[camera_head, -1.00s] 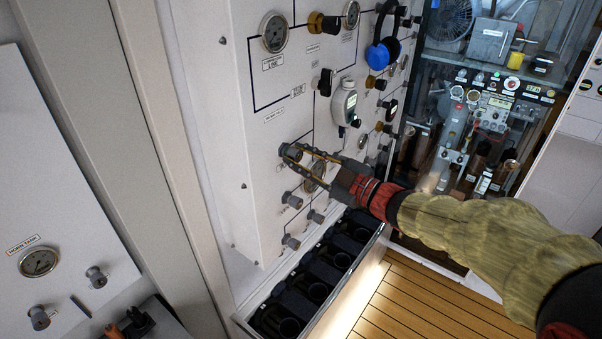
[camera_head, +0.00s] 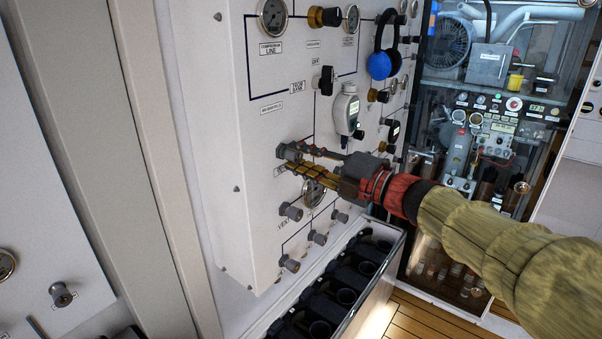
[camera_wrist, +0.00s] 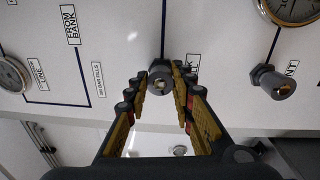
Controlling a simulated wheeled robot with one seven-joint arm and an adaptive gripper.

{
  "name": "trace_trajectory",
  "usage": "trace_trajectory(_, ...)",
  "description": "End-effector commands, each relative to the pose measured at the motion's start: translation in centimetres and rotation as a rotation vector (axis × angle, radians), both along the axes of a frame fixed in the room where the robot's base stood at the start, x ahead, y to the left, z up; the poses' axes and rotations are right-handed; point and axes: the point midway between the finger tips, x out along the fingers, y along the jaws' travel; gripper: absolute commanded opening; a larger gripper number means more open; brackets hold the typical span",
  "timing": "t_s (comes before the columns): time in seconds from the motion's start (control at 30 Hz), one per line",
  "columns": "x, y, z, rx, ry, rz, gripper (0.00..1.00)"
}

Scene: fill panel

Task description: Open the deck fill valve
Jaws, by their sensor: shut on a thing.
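The white fill panel (camera_head: 215,130) carries several gauges, knobs and printed labels. My gripper (camera_head: 287,155) reaches it from the right in the head view, its fingertips around a grey valve knob. In the wrist view my gripper (camera_wrist: 160,84) has one finger on each side of this grey valve knob (camera_wrist: 160,77), which sits on a dark pipe line drawn on the panel. The label beside the knob is mostly covered by the right finger, with only a last letter K readable. I cannot tell how far the knob is turned.
A similar vent knob (camera_head: 291,211) sits just below and also shows in the wrist view (camera_wrist: 272,82). A gauge (camera_head: 313,191) is partly behind my fingers. A black-lined trough (camera_head: 335,290) runs below the panel.

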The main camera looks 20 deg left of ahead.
Motion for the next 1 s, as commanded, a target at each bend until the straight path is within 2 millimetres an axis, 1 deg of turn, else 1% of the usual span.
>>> trace_trajectory(0.03, 0.01, -0.02, -0.59, -0.017, -0.04, 0.0, 0.0)
trace_trajectory(1.0, 0.03, 0.02, -0.38, -0.369, -0.889, 0.002, 0.0)
